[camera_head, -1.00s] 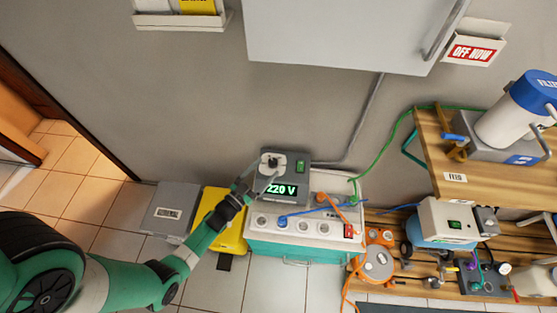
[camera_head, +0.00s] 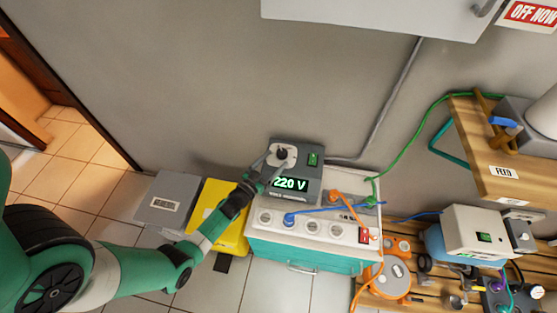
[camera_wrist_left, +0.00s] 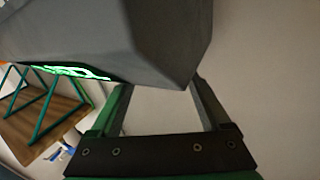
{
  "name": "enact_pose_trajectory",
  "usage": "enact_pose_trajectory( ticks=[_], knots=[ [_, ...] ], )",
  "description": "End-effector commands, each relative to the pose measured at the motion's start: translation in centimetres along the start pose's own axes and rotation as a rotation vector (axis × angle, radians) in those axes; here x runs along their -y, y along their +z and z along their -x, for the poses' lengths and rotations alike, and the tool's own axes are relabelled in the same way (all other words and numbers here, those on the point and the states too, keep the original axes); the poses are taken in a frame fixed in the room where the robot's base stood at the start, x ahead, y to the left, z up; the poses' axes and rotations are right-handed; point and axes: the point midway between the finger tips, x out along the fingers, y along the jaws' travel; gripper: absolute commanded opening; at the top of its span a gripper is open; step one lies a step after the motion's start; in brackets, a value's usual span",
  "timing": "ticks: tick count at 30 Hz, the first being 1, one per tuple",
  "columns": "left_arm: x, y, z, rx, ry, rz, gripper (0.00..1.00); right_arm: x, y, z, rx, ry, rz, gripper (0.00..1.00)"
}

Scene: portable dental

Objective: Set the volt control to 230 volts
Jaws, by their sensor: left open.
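The volt control is a grey box (camera_head: 309,190) on the white and teal unit. Its green display (camera_head: 290,184) reads 220 V. A dark knob (camera_head: 282,153) sits on a light plate at its upper left, with a green switch to the right. My left gripper (camera_head: 276,158) is open at the knob, coming from the lower left; I cannot tell whether the fingers touch it. In the left wrist view the grey box (camera_wrist_left: 140,40) fills the top, its green display seen edge-on, and the knob is hidden. My right gripper is not in view.
The unit's white top (camera_head: 327,229) carries sockets, a blue plug and cable, an orange cable and a red switch. A yellow case (camera_head: 222,212) and a grey box (camera_head: 167,202) stand to the left. A wooden shelf (camera_head: 490,150) is at right.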

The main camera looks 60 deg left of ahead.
Motion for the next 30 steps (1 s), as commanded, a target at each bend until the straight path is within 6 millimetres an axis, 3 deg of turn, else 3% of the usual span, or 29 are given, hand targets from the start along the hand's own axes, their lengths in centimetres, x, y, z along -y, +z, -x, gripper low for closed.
enact_pose_trajectory(
  ticks=[6,14,17,27,28,30],
  knots=[
    [0.0,0.2,-2.7,0.0,0.0,0.001,0.8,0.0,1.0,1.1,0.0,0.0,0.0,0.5],
    [0.0,0.0,-3.0,0.001,0.0,0.0,0.8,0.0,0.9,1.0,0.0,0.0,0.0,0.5],
    [0.0,0.0,-2.9,0.001,0.0,0.0,0.66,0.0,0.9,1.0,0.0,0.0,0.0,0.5],
    [0.0,0.0,-2.9,0.001,0.0,0.0,0.05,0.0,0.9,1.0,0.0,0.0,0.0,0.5],
    [0.0,0.0,-2.9,0.001,0.0,0.0,0.0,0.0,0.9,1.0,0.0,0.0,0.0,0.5],
    [0.0,0.0,-2.9,0.001,0.0,0.0,0.0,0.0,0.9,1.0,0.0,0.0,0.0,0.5]
  ],
)
